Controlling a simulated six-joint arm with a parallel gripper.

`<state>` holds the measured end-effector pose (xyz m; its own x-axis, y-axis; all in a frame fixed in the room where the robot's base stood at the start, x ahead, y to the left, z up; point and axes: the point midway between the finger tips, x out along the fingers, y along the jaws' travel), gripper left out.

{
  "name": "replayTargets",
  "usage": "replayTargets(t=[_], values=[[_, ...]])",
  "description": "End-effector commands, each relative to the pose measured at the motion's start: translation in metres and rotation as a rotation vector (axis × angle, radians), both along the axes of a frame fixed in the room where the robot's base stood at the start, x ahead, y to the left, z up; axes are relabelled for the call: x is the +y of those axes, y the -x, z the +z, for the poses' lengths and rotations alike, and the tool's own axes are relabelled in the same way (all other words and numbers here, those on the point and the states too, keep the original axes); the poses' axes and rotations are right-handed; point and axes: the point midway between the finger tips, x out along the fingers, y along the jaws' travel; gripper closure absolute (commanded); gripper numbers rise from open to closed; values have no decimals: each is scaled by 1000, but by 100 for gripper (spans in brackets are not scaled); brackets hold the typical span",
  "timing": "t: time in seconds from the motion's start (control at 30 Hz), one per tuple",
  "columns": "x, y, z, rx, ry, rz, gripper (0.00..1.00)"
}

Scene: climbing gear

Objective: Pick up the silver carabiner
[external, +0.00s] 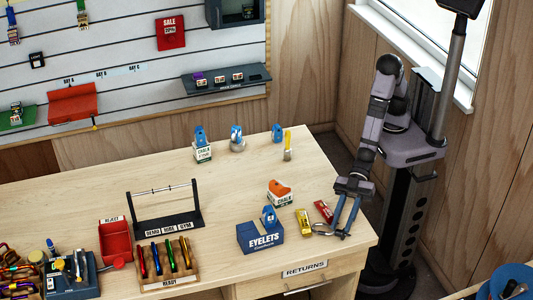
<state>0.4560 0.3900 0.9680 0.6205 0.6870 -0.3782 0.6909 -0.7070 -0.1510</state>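The silver carabiner (322,230) lies on the wooden bench near its right front corner, just right of the blue EYELETS bin. My gripper (340,229) reaches down from the right, with its fingertips close to the bench at the carabiner's right end. Its two fingers are visibly apart. The fingers partly cover that end, and I cannot tell whether they touch the carabiner. It shows no sign of being lifted.
A yellow item (303,222) and a red item (323,211) lie close behind the carabiner. The EYELETS bin (262,237) stands to its left, with an orange-topped chalk box (280,193) behind. A READY rack (168,265) and red REJECT tray (116,243) are further left. The bench middle is mostly clear.

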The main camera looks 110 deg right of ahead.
Motion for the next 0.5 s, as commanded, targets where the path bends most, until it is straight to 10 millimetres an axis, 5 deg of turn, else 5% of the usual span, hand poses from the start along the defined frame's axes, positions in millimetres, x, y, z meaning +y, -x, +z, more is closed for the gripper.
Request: replayTargets(t=[0.1, 0.5], values=[[0, 0, 0, 0, 0, 0, 100], [0, 0, 3, -1, -1, 0, 100]])
